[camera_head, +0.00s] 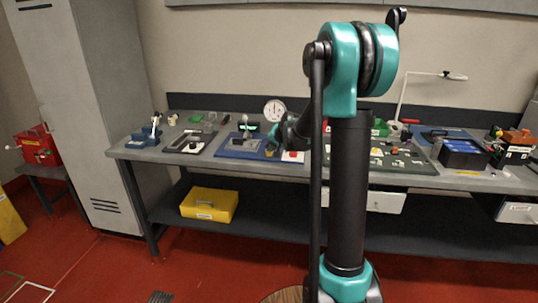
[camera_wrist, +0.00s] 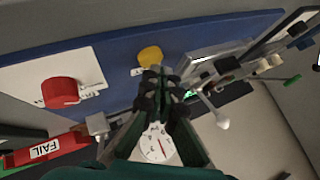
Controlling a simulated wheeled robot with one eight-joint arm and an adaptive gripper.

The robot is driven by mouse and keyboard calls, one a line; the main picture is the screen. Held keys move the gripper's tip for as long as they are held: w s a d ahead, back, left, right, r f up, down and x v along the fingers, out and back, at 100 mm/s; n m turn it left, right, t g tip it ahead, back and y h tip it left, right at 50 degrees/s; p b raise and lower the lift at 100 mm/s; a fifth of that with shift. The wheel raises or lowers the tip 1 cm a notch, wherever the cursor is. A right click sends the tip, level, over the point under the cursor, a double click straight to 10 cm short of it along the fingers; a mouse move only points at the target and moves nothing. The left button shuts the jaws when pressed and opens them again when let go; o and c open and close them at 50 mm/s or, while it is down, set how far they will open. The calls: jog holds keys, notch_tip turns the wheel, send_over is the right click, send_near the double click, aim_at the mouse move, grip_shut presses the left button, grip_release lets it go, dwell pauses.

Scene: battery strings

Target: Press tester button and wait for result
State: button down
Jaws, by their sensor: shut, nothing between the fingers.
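The tester is a blue board (camera_head: 222,152) on the bench, left of my arm in the head view; it fills the upper left of the wrist view (camera_wrist: 120,42). On it sits a round yellow button (camera_wrist: 150,57). A larger red knob or button (camera_wrist: 60,93) sits on a white plate (camera_wrist: 88,66) at the board's end. A small green lit display (camera_head: 248,127) stands at the board's back. My gripper (camera_wrist: 166,82) is shut and empty, its tips close beside the yellow button; I cannot tell whether they touch it. In the head view, my gripper (camera_head: 277,143) is small and dark.
A white dial gauge (camera_head: 274,110) stands behind the board. A red bin marked FAIL (camera_wrist: 45,150) is at lower left in the wrist view. A grey-green board (camera_head: 372,158) with small parts lies to the right. A yellow case (camera_head: 209,204) sits on the lower shelf.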

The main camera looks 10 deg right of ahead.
aim_at(270, 154)
jog(key=shift+f, duration=0.5)
dwell(0.6)
jog(key=shift+r, duration=0.95)
jog(key=shift+r, duration=2.5)
jog(key=s+d+f+n+g+h, duration=0.1)
jog(key=s+f, duration=0.4)
jog(key=s, duration=0.8)
jog(key=s+d+f+n+g+h, duration=0.1)
jog(key=s+f, duration=0.5)
jog(key=s, duration=0.8)
jog(key=s+d+f+n+g, duration=0.1)
jog(key=s+f, duration=0.4)
jog(key=s, duration=0.9)
jog(key=shift+d+f+n+g+h, duration=0.35)
jog(key=shift+n+g, duration=0.45)
jog(key=shift+n, duration=0.4)
